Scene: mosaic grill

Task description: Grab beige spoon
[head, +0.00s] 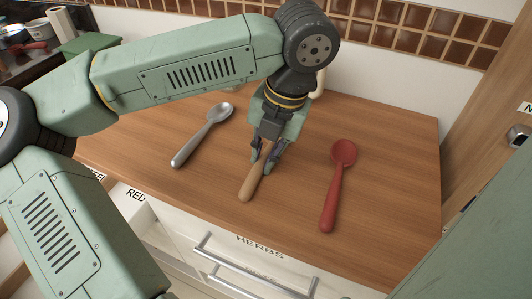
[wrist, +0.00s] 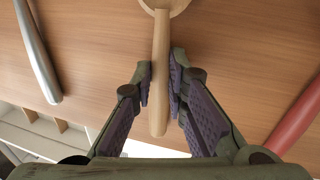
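The beige spoon (head: 252,185) is in the middle of the wooden counter, its handle pointing to the front edge. In the head view its bowl is hidden behind my gripper (head: 264,160). In the wrist view the handle (wrist: 159,75) runs between the two fingertips and part of the round bowl (wrist: 165,4) shows at the top edge. My gripper (wrist: 160,80) has one finger close against each side of the handle, with almost no gap. I cannot tell whether the spoon is lifted off the counter.
A grey metal spoon (head: 200,137) lies to the left and a red spoon (head: 336,185) to the right, both apart from my gripper. A drawer labelled HERBS (head: 260,246) is below the counter's front edge. A tiled wall (head: 400,35) stands behind.

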